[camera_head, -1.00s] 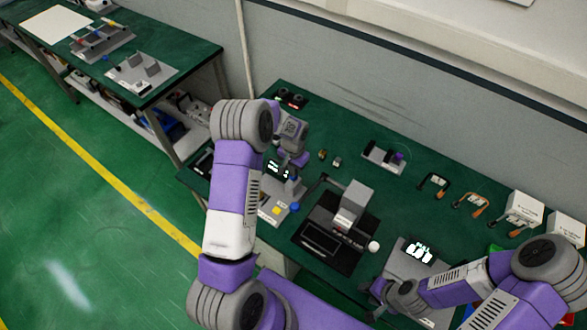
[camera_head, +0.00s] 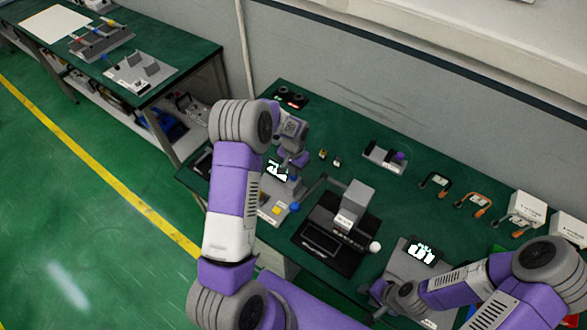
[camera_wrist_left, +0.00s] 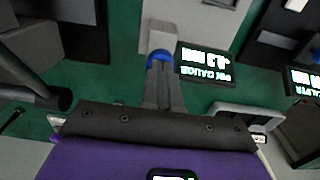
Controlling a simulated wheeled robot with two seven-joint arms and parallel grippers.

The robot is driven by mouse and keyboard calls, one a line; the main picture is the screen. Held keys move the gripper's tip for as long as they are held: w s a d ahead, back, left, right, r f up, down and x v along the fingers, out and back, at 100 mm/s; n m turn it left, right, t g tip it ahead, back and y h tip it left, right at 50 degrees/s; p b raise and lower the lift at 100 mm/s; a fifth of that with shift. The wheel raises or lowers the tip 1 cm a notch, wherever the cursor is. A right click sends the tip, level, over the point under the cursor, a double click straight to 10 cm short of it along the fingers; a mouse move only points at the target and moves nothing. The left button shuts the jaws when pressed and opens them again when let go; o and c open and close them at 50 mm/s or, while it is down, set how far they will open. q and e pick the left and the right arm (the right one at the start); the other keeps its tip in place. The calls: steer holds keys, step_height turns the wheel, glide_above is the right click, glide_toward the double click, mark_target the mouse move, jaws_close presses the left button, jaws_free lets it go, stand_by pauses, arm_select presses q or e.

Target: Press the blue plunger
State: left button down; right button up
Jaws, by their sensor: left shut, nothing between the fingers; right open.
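In the left wrist view, a blue plunger (camera_wrist_left: 159,57) shows as a blue ring on a light grey block, beside a lit pin gauge display (camera_wrist_left: 206,64). My left gripper (camera_wrist_left: 160,72) is shut and empty, its fingertips right at the blue part and overlapping it; I cannot tell whether they touch. In the head view my left gripper (camera_head: 294,174) points down beside the lit display (camera_head: 277,170), and hides most of the plunger there. My right gripper (camera_head: 374,298) is open, low at the right near the front of the table.
A grey device with a lit display (camera_head: 422,254) is near the right arm.

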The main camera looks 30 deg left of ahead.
arm_select(q)
step_height(320, 180, up, 3)
steer(key=shift+r+p, duration=0.1)
steer(key=shift+p, duration=0.4)
arm_select(e)
steer(key=shift+r, duration=0.9)
steer(key=shift+f+b, duration=0.8)
arm_select(q)
step_height(320, 180, up, 10)
steer(key=shift+f, duration=0.2)
